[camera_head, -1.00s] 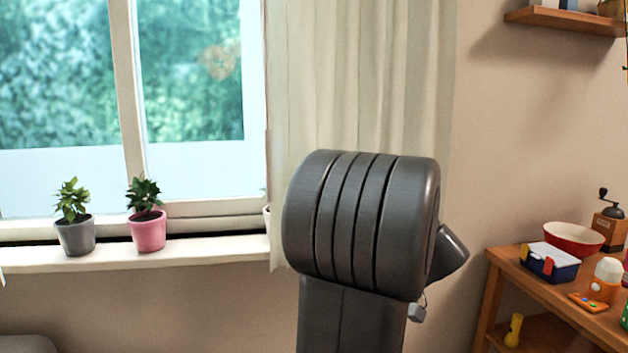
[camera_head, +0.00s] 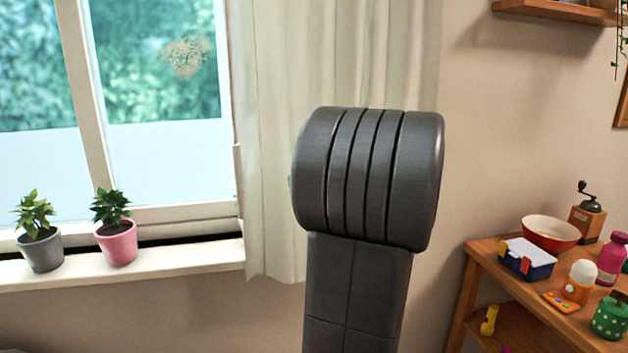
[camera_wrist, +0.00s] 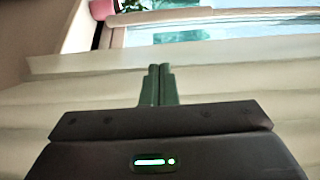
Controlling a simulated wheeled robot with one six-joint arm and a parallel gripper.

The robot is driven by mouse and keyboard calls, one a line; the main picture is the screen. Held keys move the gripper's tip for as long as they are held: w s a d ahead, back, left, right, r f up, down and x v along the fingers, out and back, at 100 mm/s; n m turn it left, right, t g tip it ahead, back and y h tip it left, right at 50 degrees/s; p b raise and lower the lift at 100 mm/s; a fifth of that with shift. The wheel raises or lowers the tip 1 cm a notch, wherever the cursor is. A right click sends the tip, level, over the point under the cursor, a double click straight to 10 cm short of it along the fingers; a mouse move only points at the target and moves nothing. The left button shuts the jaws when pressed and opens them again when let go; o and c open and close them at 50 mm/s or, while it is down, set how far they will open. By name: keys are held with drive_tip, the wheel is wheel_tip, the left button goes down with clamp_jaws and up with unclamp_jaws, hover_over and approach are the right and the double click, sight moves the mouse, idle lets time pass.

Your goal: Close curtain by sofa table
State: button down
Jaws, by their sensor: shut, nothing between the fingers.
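The pale cream curtain (camera_head: 280,130) hangs in folds at the right side of the window (camera_head: 160,80), which is mostly uncovered. My dark arm link stands in front of the curtain's right part in the head view and hides some of it. My gripper does not show in the head view. In the wrist view my gripper (camera_wrist: 158,72) is shut and empty, its two thin fingers together. The curtain (camera_wrist: 60,105) fills the area around and behind the fingers there; I cannot tell if they touch it.
A grey pot (camera_head: 42,250) and a pink pot (camera_head: 117,243) with plants stand on the window sill (camera_head: 190,257). At right, a wooden table (camera_head: 484,252) holds a red bowl (camera_head: 550,234), a coffee grinder (camera_head: 587,217) and toys. A wooden shelf (camera_head: 560,11) hangs above.

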drive_tip(key=s+a+p, duration=0.1)
drive_tip(key=a, duration=0.7)
drive_tip(key=shift+s+a, duration=0.15)
